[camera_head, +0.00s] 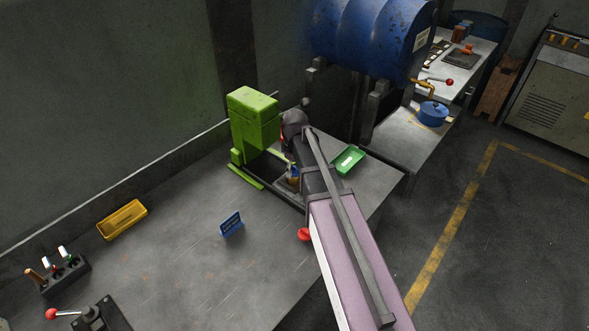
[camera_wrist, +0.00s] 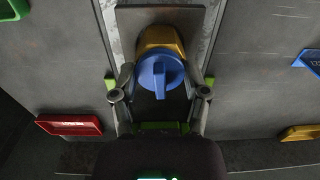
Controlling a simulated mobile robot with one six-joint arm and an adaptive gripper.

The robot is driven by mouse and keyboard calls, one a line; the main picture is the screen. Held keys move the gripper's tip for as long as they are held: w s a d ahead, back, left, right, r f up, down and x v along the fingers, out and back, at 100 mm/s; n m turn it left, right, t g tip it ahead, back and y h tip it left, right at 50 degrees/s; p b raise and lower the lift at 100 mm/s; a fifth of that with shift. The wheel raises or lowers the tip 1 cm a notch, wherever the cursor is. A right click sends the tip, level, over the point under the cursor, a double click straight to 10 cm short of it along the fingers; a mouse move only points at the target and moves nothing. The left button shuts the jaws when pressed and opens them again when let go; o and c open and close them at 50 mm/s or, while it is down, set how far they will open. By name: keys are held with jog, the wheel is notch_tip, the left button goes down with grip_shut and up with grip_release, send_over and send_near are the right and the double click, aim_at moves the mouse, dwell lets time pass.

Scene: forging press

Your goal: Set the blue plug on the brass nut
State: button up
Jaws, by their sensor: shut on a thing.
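The blue plug (camera_wrist: 160,75), round with a raised bar across its top, is between the fingers of my gripper (camera_wrist: 160,88) in the wrist view. My gripper is shut on it. The brass nut (camera_wrist: 160,38) shows behind the plug, which covers its lower part in the picture. Whether plug and nut touch, I cannot tell. The nut lies over a grey plate (camera_wrist: 125,18). In the head view, my arm hides much of this spot; a small bit of brass nut (camera_head: 293,181) shows beside my gripper.
The green press (camera_head: 254,118) stands close behind my gripper. A green tray (camera_head: 348,159) lies to the right, a yellow tray (camera_head: 122,220) and blue sign (camera_head: 231,224) to the left. A red tray (camera_wrist: 70,125) shows in the wrist view.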

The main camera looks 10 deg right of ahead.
jog(key=o, duration=0.8)
jog(key=shift+a, duration=0.1)
jog(key=shift+c, duration=0.2)
jog(key=shift+r+p, duration=3.5)
jog(key=shift+p, duration=0.05)
jog(key=shift+r+p, duration=1.5)
jog(key=shift+r, duration=0.05)
